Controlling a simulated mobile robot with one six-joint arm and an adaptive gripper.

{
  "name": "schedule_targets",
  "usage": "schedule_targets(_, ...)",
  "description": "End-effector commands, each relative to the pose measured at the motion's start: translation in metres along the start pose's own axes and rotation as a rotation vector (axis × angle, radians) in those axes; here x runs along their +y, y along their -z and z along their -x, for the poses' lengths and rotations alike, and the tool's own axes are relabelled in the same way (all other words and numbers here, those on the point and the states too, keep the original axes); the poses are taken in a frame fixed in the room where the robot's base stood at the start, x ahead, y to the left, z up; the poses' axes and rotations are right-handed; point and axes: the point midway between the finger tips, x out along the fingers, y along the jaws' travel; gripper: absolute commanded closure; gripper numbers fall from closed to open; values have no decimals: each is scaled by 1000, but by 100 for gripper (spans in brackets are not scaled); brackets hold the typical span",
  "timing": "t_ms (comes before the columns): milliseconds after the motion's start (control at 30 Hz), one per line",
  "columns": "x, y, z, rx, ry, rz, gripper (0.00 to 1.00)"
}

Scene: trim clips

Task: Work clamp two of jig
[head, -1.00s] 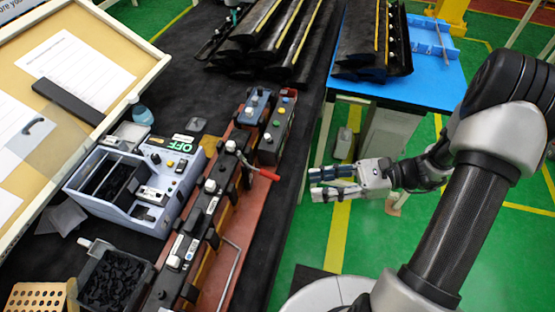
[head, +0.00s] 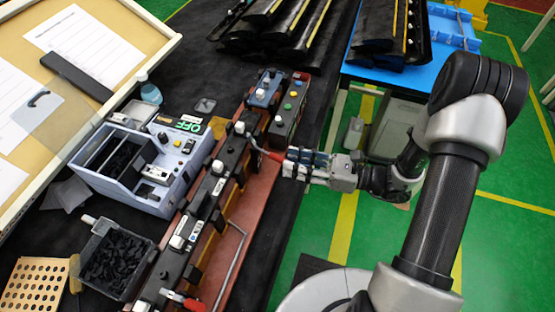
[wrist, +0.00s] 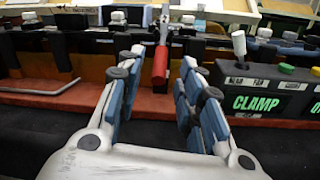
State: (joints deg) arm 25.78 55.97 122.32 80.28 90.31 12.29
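The jig (head: 238,200) is a long reddish-brown base with a row of dark blocks, running along the bench edge in the head view. A clamp with a red handle (head: 270,155) stands on it near its far part. The red handle (wrist: 160,65) also shows in the wrist view, hanging down ahead of my gripper. My gripper (head: 289,164) is at the right side of the jig, by this handle. In the wrist view my gripper (wrist: 158,75) is open, with the handle lined up between its fingers; contact cannot be told. Another red-handled clamp (head: 182,299) shows at the near end.
A control box (head: 290,108) with buttons stands at the jig's far end; its display (wrist: 257,103) reads CLAMP. A grey-blue machine marked OFF (head: 150,165) and a bin of black clips (head: 117,262) lie left of the jig. A metal bar (head: 232,262) runs along its near side.

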Motion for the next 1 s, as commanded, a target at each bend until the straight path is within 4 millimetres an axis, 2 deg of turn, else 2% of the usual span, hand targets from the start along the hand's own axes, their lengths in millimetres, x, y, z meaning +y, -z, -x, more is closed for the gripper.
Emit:
schedule_targets(100,1,2,-23,1,-5,1,66)
schedule_targets(300,0,1,-46,1,-1,1,66)
schedule_targets(667,0,0,-51,0,0,0,66)
schedule_targets(1000,0,0,-51,0,0,1,88)
